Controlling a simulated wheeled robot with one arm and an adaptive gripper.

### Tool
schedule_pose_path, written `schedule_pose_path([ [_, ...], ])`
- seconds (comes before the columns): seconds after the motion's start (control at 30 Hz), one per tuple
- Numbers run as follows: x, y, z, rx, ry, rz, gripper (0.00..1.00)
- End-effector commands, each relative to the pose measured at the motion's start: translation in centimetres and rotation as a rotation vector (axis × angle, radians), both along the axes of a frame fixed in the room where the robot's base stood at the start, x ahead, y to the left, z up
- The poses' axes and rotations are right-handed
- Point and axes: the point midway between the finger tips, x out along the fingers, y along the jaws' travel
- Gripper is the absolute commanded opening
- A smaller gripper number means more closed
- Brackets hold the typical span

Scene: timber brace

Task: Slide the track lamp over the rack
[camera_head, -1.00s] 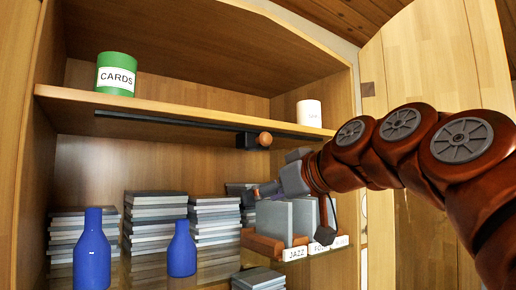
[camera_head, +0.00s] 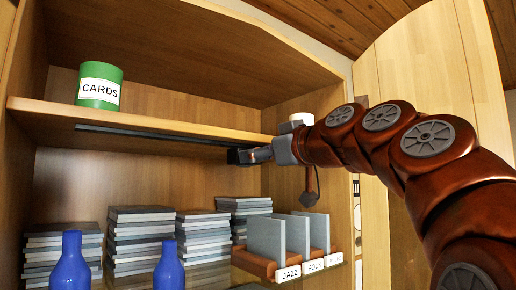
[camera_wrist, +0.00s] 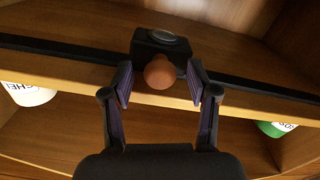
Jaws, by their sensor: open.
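The track lamp is a small black block (camera_head: 235,157) on a dark track (camera_head: 150,136) under the shelf. In the wrist view the lamp's block (camera_wrist: 161,43) has a round lens, and its orange-brown knob (camera_wrist: 159,73) sits between my open fingers. My gripper (camera_wrist: 159,84) has one finger on each side of the knob; I cannot tell whether either touches it. In the head view my gripper (camera_head: 256,154) is at the lamp and hides the knob. The rack (camera_head: 252,263) is below, to the lamp's right, with grey sleeves and labels reading JAZZ, FOLK and a third, unclear one.
A green CARDS tin (camera_head: 99,87) stands on the shelf (camera_head: 180,126), and a white container (camera_head: 302,118) is partly behind my arm. Below are several stacks of cases (camera_head: 141,243) and two blue bottles (camera_head: 71,265). The space along the track is clear.

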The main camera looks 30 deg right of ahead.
Motion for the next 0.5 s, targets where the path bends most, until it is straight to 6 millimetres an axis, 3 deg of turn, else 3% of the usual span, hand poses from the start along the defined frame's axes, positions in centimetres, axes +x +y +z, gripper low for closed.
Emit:
schedule_pose_path([
  [0.4,0.91,0.17,-0.07,0.0,0.0,0.0,0.59],
  [0.5,0.9,0.17,-0.07,0.0,0.0,0.0,0.5],
])
